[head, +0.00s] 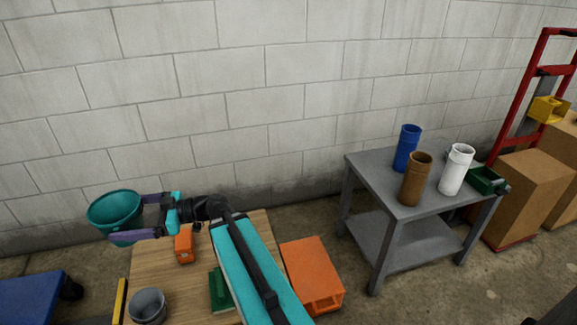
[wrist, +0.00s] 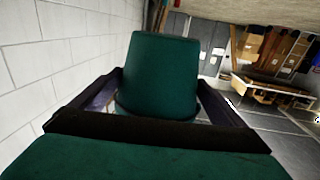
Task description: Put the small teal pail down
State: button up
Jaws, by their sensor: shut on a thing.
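The small teal pail (head: 114,209) is at the left in the head view, held in the air at the left end of my arm, near the block wall. My gripper (head: 130,217) is shut on it, with one finger on each side. In the wrist view the pail (wrist: 162,75) fills the middle between the two dark fingers of my gripper (wrist: 160,100). The pail is beyond the left edge of the wooden table (head: 147,262) in the picture. I cannot tell what lies directly under it.
On the wooden table are a grey pail (head: 147,306), an orange block-like thing (head: 184,245) and a green thing (head: 219,290). A blue surface (head: 33,299) is at lower left. An orange box (head: 312,275) is right of the table. A grey cart (head: 397,190) holds several containers.

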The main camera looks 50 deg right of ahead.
jog(key=w+d+f+m+t+h+b, duration=0.3)
jog(key=d+h+b, duration=0.15)
jog(key=d, duration=0.35)
jog(key=w+d+f+m+t+h+b, duration=0.25)
jog(key=d+b, duration=0.25)
jog(key=d, duration=0.3)
jog(key=s+d+r+m+h, duration=0.15)
jog(key=d+m+h, duration=0.25)
jog(key=d+h, duration=0.55)
jog(key=s+d+m+h, duration=0.3)
jog(key=d+m+h, duration=0.15)
jog(key=d, duration=1.05)
jog(key=s+d+r+m+g+h, duration=0.2)
jog(key=s+d+m+g+h, duration=0.65)
jog(key=s+d, duration=0.9)
jog(key=s+d+f+m+g+h, duration=0.1)
jog(key=s+d+f+m+g, duration=0.1)
jog(key=s, duration=0.6)
jog(key=s+d+f+m+g+h, duration=0.1)
jog(key=s+d+m+g, duration=0.3)
jog(key=s, duration=0.5)
jog(key=d+f+g, duration=0.1)
jog(key=d+g, duration=0.1)
jog(key=g, duration=0.1)
jog(key=shift+d+f+m+h, duration=0.3)
jog(key=shift+f+m+h, duration=0.05)
jog(key=shift+d, duration=0.1)
